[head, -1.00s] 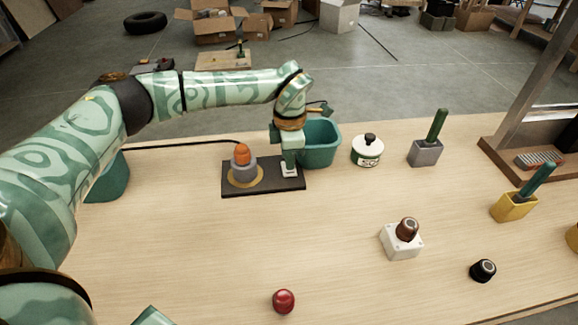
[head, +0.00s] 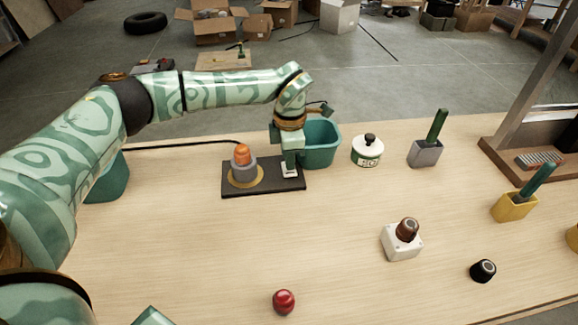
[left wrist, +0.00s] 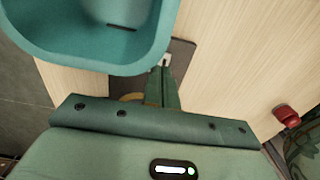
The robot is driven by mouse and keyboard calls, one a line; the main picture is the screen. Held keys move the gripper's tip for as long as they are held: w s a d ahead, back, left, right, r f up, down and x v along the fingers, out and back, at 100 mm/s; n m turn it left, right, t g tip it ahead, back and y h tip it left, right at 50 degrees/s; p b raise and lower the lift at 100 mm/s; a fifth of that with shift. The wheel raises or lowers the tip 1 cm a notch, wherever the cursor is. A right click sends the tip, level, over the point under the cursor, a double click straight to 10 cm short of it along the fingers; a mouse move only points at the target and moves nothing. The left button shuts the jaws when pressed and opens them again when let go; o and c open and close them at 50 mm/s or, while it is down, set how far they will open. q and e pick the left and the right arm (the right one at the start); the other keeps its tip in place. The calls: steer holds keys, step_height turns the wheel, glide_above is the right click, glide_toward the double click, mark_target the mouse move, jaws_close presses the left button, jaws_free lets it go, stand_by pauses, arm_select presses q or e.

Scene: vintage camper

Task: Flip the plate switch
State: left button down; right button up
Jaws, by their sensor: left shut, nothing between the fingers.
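The dark switch plate (head: 270,184) lies on the wooden table and carries an orange lamp (head: 242,154) on a grey base at its left end. A small white switch (head: 290,172) sits at its right end. My left gripper (head: 290,166) is shut and empty, pointing down right at the switch and partly hiding it. Whether the fingertips touch it, and which way it is tipped, I cannot tell. In the left wrist view, the shut fingers (left wrist: 164,84) reach over the plate (left wrist: 182,55), with a bit of the white switch (left wrist: 165,62) at their tips. My right gripper is not in view.
A teal bin (head: 320,145) stands close behind my left gripper. A lidded white pot (head: 367,150), a grey holder (head: 425,153), a yellow holder (head: 513,207), a white box with a brown knob (head: 402,243), a black knob (head: 483,270) and a red ball (head: 284,301) stand around.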

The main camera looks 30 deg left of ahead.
mark_target(290, 172)
arm_select(q)
steer(key=shift+f, duration=0.95)
stand_by(0.9)
step_height(290, 172, up, 7)
steer(key=p, duration=0.5)
steer(key=shift+r, duration=0.1)
stand_by(0.3)
